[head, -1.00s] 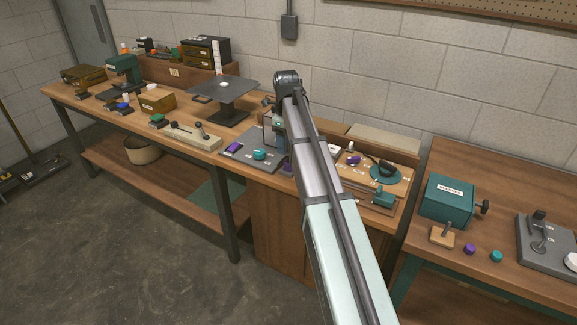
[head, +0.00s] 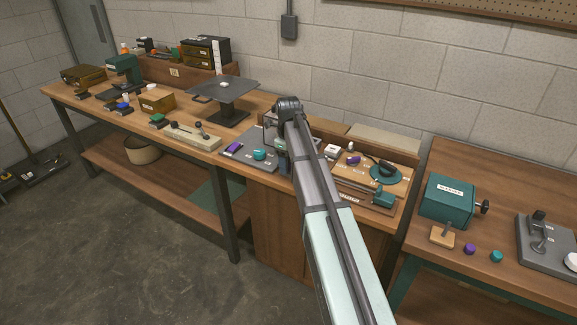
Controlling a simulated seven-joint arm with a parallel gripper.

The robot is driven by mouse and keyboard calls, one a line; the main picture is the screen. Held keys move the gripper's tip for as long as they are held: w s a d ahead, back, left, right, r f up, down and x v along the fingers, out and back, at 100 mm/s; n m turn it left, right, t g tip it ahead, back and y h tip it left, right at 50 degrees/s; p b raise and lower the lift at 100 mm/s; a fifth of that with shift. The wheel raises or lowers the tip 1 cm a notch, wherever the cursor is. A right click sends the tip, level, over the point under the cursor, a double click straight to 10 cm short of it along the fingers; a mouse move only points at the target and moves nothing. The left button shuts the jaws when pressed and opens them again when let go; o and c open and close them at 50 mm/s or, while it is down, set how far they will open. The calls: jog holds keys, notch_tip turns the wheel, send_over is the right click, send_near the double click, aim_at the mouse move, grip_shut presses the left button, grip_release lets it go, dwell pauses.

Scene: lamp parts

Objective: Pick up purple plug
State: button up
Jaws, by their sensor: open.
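My gripper (head: 284,168) hangs below the end of my arm, over the right part of a grey mat (head: 246,160). It is open; its fingertips are small and partly hidden by my arm. A purple piece (head: 234,147) lies on the left of the mat, left of my gripper. Another small purple piece (head: 353,160) sits on a wooden board to the right of my arm. A round purple piece (head: 469,249) lies on the right bench. I cannot tell from their shapes which is the plug.
A teal piece (head: 260,154) lies on the mat, close left of my gripper. A dark raised stand (head: 228,100) is behind the mat. The wooden board (head: 368,175) holds a teal disc (head: 384,174). A teal box (head: 446,201) stands on the right bench.

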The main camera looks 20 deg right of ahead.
jog(key=shift+c, duration=0.4)
grip_shut()
jog(key=shift+r, duration=0.1)
